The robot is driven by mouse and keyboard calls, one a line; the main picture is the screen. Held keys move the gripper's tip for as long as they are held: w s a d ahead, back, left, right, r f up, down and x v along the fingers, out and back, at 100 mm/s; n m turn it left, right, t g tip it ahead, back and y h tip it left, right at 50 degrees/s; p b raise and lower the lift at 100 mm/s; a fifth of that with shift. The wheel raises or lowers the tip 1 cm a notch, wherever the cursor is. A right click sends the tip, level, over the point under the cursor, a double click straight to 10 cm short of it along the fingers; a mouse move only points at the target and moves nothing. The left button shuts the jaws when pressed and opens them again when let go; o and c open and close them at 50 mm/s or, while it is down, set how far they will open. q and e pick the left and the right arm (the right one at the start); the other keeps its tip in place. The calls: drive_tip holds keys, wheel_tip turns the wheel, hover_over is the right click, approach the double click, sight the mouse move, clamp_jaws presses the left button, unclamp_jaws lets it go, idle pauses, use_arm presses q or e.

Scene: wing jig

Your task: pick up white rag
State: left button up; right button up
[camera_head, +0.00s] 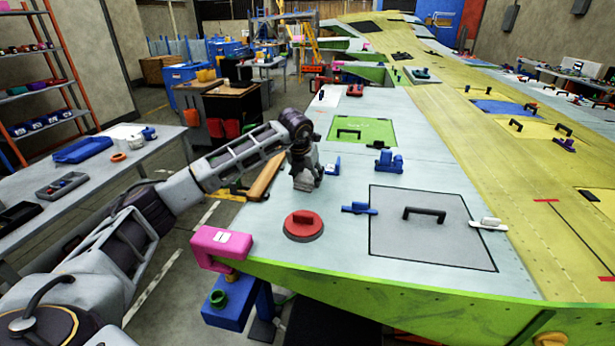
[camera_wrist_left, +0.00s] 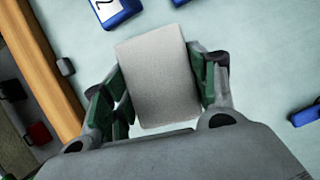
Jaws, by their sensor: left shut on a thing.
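The white rag (camera_wrist_left: 160,80) shows in the left wrist view as a pale grey-white, flat-sided block shape. It lies between the green-padded fingers of my left gripper (camera_wrist_left: 160,92), which are shut on it from both sides. In the head view my left gripper (camera_head: 306,182) points down at the left edge of the pale wing panel. The rag cannot be made out there behind the gripper. Whether the rag touches the panel is hard to tell. My right gripper is not in view.
A red round handle (camera_head: 304,225) and a pink clamp (camera_head: 222,243) are nearer on the wing. Blue tools (camera_head: 389,162) stand right of the gripper. A grey panel with a black handle (camera_head: 425,214) lies farther right. A wooden plank (camera_head: 264,176) runs along the left edge.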

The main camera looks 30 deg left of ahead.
sight(308, 174)
use_arm(q)
drive_tip(key=shift+d+r, duration=0.1)
drive_tip(key=shift+r, duration=0.1)
wheel_tip(308, 174, up, 4)
drive_tip(key=shift+f+b, duration=0.25)
drive_tip(key=shift+b, duration=0.05)
wheel_tip(308, 174, up, 5)
drive_tip(key=shift+f, duration=0.2)
drive_tip(key=shift+r, duration=0.6)
drive_tip(key=shift+r+b, duration=0.25)
drive_tip(key=shift+b, duration=0.05)
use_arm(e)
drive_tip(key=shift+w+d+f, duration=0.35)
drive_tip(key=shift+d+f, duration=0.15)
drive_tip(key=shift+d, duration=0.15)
use_arm(q)
drive_tip(key=shift+o, duration=1.4)
drive_tip(key=shift+c, duration=0.9)
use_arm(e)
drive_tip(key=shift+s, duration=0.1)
